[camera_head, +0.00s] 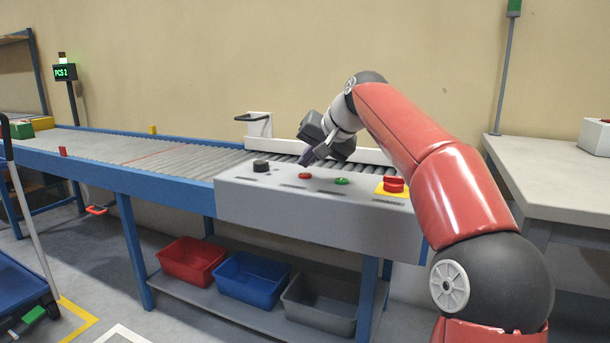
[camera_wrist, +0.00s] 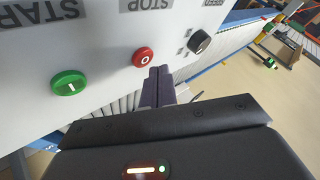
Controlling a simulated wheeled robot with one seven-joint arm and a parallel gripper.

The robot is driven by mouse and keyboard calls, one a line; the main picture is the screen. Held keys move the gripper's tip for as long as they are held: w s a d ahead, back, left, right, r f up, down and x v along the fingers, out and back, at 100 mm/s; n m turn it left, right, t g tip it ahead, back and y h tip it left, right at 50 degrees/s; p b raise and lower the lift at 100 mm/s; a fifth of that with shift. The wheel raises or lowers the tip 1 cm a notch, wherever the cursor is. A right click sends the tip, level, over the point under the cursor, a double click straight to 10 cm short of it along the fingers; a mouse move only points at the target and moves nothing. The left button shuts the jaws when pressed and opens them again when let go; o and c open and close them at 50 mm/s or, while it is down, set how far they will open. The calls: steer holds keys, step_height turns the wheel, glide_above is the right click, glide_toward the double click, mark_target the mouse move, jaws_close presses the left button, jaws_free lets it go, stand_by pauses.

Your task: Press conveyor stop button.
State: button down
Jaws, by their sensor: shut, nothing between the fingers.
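The red stop button (camera_head: 305,176) sits on the grey control panel (camera_head: 300,212) at the near end of the conveyor. In the wrist view the red button (camera_wrist: 143,57) is marked "O" and lies by the word STOP. The green start button (camera_head: 341,181) is to its right in the head view; in the wrist view it shows at the left (camera_wrist: 69,84). My gripper (camera_head: 304,161) is shut and empty, just above the red button. In the wrist view its fingertips (camera_wrist: 159,72) are close beside the red button; I cannot tell whether they touch it.
A black knob (camera_head: 261,166) is left of the red button. A red emergency button on a yellow base (camera_head: 393,186) is at the panel's right. The roller conveyor (camera_head: 150,150) runs left. Red (camera_head: 192,260), blue (camera_head: 249,279) and grey (camera_head: 320,303) bins sit on the shelf below.

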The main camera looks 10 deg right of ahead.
mark_target(308, 176)
steer(key=shift+f, duration=0.1)
steer(key=shift+f, duration=0.3)
steer(key=shift+f+b, duration=0.4)
steer(key=shift+b, duration=0.15)
stand_by(0.4)
stand_by(0.3)
steer(key=shift+r+p, duration=0.8)
steer(key=shift+p, duration=0.05)
step_height(308, 176, up, 5)
steer(key=p, duration=0.5)
steer(key=shift+r, duration=0.1)
